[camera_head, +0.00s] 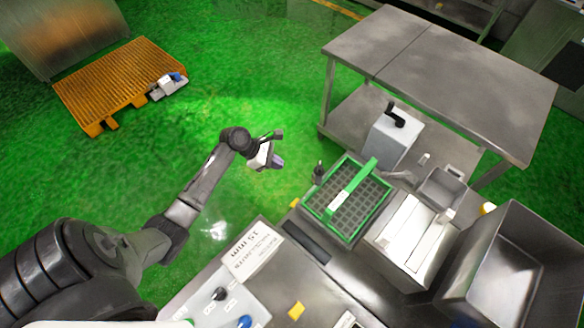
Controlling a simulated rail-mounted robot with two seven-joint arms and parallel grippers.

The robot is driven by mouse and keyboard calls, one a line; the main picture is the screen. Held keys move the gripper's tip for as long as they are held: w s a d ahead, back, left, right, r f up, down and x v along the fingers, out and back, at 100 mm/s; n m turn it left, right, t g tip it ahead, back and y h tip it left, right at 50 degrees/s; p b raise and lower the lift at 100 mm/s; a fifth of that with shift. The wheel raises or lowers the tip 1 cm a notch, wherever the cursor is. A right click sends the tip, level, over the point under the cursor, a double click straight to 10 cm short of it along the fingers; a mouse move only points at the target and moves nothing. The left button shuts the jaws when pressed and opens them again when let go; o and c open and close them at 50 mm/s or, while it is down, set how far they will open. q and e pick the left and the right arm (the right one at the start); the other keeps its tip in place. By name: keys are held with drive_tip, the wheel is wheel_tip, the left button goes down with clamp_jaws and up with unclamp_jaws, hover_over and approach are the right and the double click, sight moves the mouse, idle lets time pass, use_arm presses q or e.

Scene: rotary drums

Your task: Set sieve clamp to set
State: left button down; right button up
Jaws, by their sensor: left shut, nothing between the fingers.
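A green-framed dark grid (322,208), which looks like the sieve, lies on the steel bench. A raised green bar (350,188) with a white label crosses it. A small dark upright piece (318,172) stands at its far left corner. I cannot tell which part is the clamp, and no set marking is readable. My left gripper (278,162) is shut and empty, over the green floor left of the sieve, apart from it. My right gripper is not in view.
A grey box with a black crank (395,116) stands beyond the sieve. A lidded steel box (405,235) and an open steel bin (520,265) are at right. A panel with a black knob (220,293) is in front.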

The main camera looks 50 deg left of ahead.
sight(319, 173)
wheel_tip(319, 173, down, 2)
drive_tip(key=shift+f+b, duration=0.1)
drive_tip(key=shift+b, duration=0.85)
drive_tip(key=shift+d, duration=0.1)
use_arm(q)
drive_tip(key=w+d+r+x, duration=0.1)
drive_tip(key=r+x, duration=0.1)
drive_tip(key=x, duration=1)
drive_tip(key=shift+d, duration=0.35)
drive_tip(key=shift+w, duration=0.1)
